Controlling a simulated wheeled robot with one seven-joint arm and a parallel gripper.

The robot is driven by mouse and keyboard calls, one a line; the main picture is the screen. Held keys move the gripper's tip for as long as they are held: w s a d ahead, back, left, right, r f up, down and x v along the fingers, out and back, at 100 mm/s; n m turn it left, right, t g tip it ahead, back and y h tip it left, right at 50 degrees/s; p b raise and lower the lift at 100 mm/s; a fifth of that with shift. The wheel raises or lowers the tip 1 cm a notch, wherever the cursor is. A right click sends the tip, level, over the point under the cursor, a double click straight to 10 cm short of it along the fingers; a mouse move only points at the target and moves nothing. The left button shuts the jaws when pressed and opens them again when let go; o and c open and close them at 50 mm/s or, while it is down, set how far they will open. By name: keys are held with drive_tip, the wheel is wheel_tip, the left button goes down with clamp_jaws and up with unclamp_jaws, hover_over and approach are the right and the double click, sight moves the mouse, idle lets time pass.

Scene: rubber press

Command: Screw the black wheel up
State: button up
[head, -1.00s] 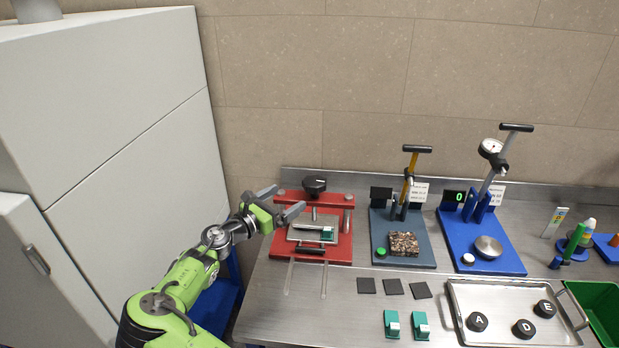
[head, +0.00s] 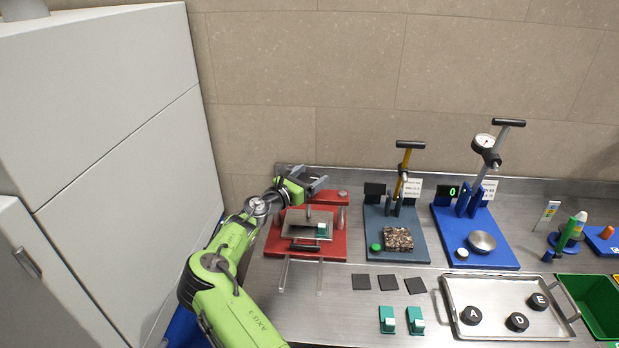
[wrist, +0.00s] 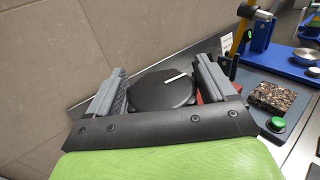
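The black wheel (wrist: 162,91) with a white mark on top sits between the two grey fingers of my gripper (wrist: 160,90) in the wrist view. A gap shows at its left side; at the right the finger is close to it, and I cannot tell if they touch. In the head view my gripper (head: 304,182) is at the top of the red press (head: 343,243), at the wheel's place, and hides the wheel. A plate with a green and white piece (head: 321,229) lies inside the press.
Right of the press stand a dark blue-grey press (head: 420,250) with a speckled block (head: 398,238) and a blue gauge press (head: 500,257). In front lie several black squares (head: 388,283), two green pieces (head: 387,320) and a metal tray (head: 560,330). A tiled wall is behind.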

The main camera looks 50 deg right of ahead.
drive_tip(key=c, duration=0.6)
